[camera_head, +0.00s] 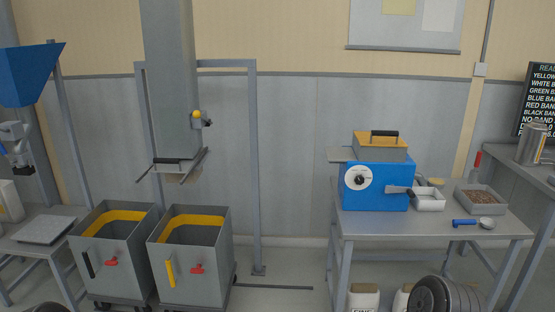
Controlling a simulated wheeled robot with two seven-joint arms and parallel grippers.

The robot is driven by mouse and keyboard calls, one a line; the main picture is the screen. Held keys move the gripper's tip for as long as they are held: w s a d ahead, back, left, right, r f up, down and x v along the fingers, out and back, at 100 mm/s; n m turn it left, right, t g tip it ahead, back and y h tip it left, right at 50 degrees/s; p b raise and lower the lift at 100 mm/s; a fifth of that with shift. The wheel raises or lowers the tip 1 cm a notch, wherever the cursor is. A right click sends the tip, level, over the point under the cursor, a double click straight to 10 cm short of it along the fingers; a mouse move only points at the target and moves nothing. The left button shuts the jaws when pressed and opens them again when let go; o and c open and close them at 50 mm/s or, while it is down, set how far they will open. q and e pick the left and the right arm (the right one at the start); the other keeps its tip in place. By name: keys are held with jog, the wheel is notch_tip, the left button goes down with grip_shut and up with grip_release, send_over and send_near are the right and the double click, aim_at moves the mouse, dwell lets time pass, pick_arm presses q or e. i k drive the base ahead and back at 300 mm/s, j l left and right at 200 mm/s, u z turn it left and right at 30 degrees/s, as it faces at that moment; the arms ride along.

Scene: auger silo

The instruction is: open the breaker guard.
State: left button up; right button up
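The blue breaker machine (376,188) stands on a grey table at the right, with a white round dial on its front. A grey hood with a yellow top and a black handle (380,146) sits over it. It looks like the guard and appears lowered, resting on the blue body. A dark-handled lever (399,190) sticks out on the machine's right side. My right gripper is not in view.
A blue hopper (28,78) hangs at far left. A tray of pellets (480,199) and a blue-handled scoop (467,222) lie right of the machine.

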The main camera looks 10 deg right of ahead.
aim_at(380, 132)
jog(key=i+z, duration=0.15)
jog(key=i, duration=0.35)
jog(key=i+j+z, duration=0.15)
jog(key=i, duration=0.3)
jog(key=i+j+z, duration=0.15)
jog(key=i, duration=0.35)
jog(key=i+j+z, duration=0.3)
jog(key=i+z, duration=0.2)
jog(key=i+j+z, duration=0.5)
